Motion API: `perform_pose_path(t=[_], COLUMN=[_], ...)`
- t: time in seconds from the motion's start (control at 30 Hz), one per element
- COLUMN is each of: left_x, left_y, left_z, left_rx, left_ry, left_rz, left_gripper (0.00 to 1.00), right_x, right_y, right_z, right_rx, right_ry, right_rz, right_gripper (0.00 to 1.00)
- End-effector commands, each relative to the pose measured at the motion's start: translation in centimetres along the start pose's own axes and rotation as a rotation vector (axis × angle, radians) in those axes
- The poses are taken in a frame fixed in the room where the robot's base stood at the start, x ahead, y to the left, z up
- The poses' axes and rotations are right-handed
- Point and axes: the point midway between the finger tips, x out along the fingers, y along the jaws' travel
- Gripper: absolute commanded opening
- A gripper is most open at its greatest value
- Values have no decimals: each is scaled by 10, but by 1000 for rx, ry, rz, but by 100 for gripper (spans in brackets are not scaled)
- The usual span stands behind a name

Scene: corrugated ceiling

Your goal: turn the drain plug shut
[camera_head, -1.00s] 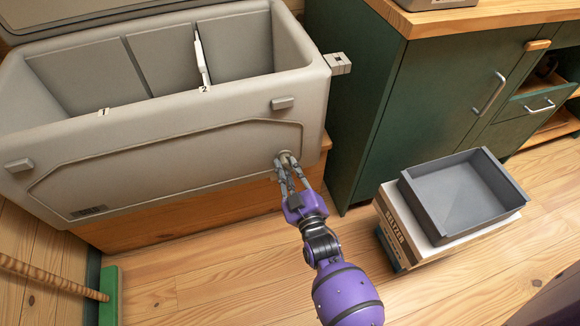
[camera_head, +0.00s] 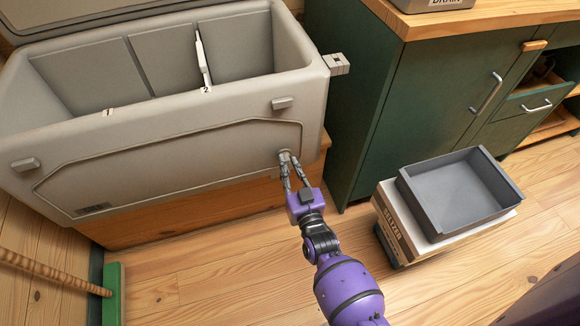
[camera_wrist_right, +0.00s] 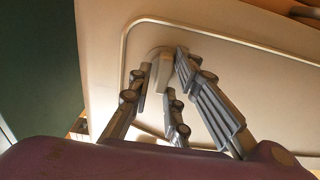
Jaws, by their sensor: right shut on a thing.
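The drain plug (camera_wrist_right: 162,72) is a small pale knob low on the right front of the grey cooler (camera_head: 190,150). In the head view the fingers largely hide it. My right gripper (camera_head: 286,157), on the purple arm, reaches up to the plug from below right. In the right wrist view its fingers (camera_wrist_right: 165,75) stand on both sides of the plug and are shut on it. The cooler's lid is open, and its inside is divided into compartments with labels 1 and 2. My left gripper is not in view.
A grey tray (camera_head: 456,190) sits on a seltzer box (camera_head: 390,217) on the floor at right. A green cabinet (camera_head: 400,110) stands behind it. A green broom (camera_head: 112,290) lies at lower left.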

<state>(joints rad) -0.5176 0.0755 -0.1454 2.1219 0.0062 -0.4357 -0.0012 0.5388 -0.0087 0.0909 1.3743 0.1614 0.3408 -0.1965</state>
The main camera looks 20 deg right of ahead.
Motion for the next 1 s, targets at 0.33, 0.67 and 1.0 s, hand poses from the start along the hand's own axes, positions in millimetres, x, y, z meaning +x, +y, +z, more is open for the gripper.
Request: perform_pose_path(t=[0.33, 0.67, 1.0], left_x=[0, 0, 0], left_y=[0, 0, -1], left_z=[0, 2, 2], left_rx=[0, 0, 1], left_ry=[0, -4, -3], left_rz=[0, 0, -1], left_gripper=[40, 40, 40], right_x=[0, 0, -28], right_y=[0, 0, 0], right_z=[0, 0, 2], right_rx=[5, 3, 3], right_ry=[1, 0, -3], right_rz=[1, 1, 1], right_gripper=[19, 37, 37])
